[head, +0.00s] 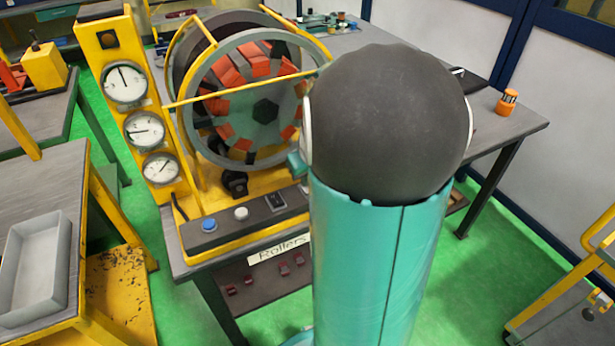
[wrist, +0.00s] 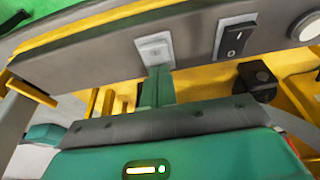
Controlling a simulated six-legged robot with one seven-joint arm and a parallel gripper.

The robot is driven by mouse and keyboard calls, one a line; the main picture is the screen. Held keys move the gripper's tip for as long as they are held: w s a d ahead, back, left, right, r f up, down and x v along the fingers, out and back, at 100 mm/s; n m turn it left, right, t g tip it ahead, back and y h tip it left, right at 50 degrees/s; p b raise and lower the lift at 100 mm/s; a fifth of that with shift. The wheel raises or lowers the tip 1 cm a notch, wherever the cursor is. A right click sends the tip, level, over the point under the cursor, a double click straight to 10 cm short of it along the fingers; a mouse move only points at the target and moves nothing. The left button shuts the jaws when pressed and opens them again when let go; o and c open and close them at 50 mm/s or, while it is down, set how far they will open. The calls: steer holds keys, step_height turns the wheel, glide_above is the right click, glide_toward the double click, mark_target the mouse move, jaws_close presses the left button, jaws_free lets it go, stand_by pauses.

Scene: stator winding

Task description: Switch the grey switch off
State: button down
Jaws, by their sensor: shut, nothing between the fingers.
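The grey switch (wrist: 154,48) is a pale plate with a small rocker on the front of the grey control panel (wrist: 85,68), in the wrist view. My gripper (wrist: 158,74) is shut and empty, with its teal fingertips right at the switch's lower edge in that view. I cannot tell whether they touch it, and they may cover part of the rocker. The rocker's on or off position is not clear. In the head view my teal and dark grey arm hides the switch and most of the gripper.
A black rocker switch (wrist: 235,38) and a white button (wrist: 306,26) sit to the right on the same panel. The head view also shows a blue button (head: 208,224), the stator wheel (head: 262,105) behind the panel, and gauges (head: 125,83) at left.

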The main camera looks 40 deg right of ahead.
steer(key=shift+s+a+f, duration=0.1)
steer(key=shift+s+f, duration=0.05)
steer(key=shift+s, duration=0.1)
steer(key=shift+s+a, duration=0.2)
steer(key=shift+s, duration=0.5)
steer(key=shift+w+r, duration=0.15)
steer(key=shift+r, duration=0.4)
steer(key=v, duration=1.3)
steer(key=shift+s, duration=0.2)
steer(key=shift+w+d+r+t, duration=0.3)
steer(key=shift+w+d, duration=0.15)
steer(key=shift+w, duration=0.15)
